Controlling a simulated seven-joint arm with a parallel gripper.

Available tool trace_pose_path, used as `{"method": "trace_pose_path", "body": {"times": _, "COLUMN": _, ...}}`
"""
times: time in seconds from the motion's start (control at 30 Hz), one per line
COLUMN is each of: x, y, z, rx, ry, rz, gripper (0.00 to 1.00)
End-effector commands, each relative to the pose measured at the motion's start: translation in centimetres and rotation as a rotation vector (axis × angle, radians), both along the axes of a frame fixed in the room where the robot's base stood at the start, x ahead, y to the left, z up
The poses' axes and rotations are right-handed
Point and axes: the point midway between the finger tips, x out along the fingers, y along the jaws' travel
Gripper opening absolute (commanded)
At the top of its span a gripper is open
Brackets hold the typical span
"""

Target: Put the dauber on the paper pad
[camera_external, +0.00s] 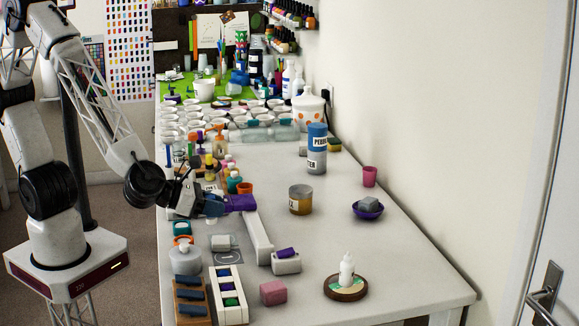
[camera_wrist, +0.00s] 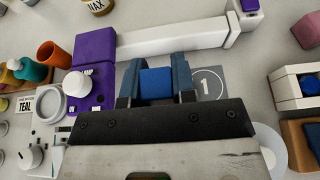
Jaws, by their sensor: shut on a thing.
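My gripper (camera_external: 226,206) is shut on a small blue block, which I take as the dauber (camera_wrist: 157,83); it shows between the fingers in the wrist view. In the external view the gripper hangs at the left side of the table, beside a purple device, and hides the dauber. A grey mat with a circled 1 (camera_wrist: 208,82) lies beyond the fingers in the wrist view. In the external view a pale block (camera_external: 220,242) rests on this mat; I cannot tell whether it is the paper pad.
The purple device (camera_external: 240,203) has a long white arm (camera_external: 258,238) beside the mat. A white block with a purple top (camera_external: 286,263), a pink block (camera_external: 273,293) and a white tray (camera_external: 237,315) stand nearer the camera. The table's right middle is mostly free.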

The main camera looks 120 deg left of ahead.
Motion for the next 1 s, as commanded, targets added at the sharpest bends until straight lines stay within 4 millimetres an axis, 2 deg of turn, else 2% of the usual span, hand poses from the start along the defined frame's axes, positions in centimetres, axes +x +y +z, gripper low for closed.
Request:
{"method": "trace_pose_path", "body": {"times": 0.1, "x": 1.3, "y": 0.2, "z": -0.1, "rx": -0.001, "ry": 0.001, "rz": 0.0, "gripper": 0.02}}
{"method": "trace_pose_path", "body": {"times": 0.23, "x": 2.1, "y": 0.3, "z": -0.2, "rx": -0.001, "ry": 0.001, "rz": 0.0, "gripper": 0.02}}
{"method": "trace_pose_path", "body": {"times": 0.67, "x": 2.3, "y": 0.3, "z": -0.3, "rx": -0.001, "ry": 0.001, "rz": 0.0, "gripper": 0.02}}
{"method": "trace_pose_path", "body": {"times": 1.0, "x": 2.3, "y": 0.3, "z": -3.1, "rx": 0.0, "ry": 0.0, "rz": 0.0, "gripper": 0.02}}
